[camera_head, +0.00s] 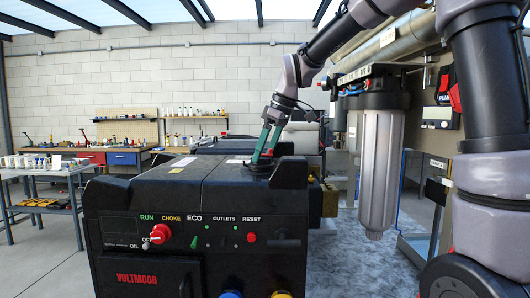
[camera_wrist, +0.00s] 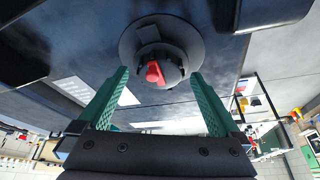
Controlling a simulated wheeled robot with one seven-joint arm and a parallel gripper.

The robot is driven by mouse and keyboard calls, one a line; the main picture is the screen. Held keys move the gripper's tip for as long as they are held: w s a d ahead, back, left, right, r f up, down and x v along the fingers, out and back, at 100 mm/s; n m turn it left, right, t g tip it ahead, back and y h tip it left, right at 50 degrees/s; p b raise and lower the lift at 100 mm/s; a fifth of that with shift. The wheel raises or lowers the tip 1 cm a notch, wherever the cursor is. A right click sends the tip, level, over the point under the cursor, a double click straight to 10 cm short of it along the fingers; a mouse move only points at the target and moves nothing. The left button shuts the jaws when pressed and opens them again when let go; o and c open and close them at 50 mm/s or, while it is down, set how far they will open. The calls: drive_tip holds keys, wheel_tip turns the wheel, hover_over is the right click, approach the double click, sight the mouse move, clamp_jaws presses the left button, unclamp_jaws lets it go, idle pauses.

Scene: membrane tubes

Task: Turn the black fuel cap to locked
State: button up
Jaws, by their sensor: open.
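The black fuel cap (camera_wrist: 172,75) is round, with a red tab on it, and sits on a dark round flange in the wrist view. In the head view the cap's base (camera_head: 256,171) is on top of the black generator (camera_head: 140,195), mostly hidden by my fingers. My gripper (camera_head: 262,158) comes down over it from above. In the wrist view my gripper (camera_wrist: 160,73) is open, with one green finger on each side of the cap. Gaps seem to show between the fingers and the cap; whether they touch is unclear. Lock markings are not readable.
The generator's front panel carries a red choke knob (camera_head: 160,233) and small switches. A black raised block (camera_head: 290,172) stands right of the cap. A grey filter housing (camera_head: 380,165) hangs at right near my arm. A workbench (camera_head: 120,157) stands far behind.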

drive_tip(key=shift+a+f, duration=0.1)
drive_tip(key=shift+f, duration=0.05)
drive_tip(key=c, duration=1.4)
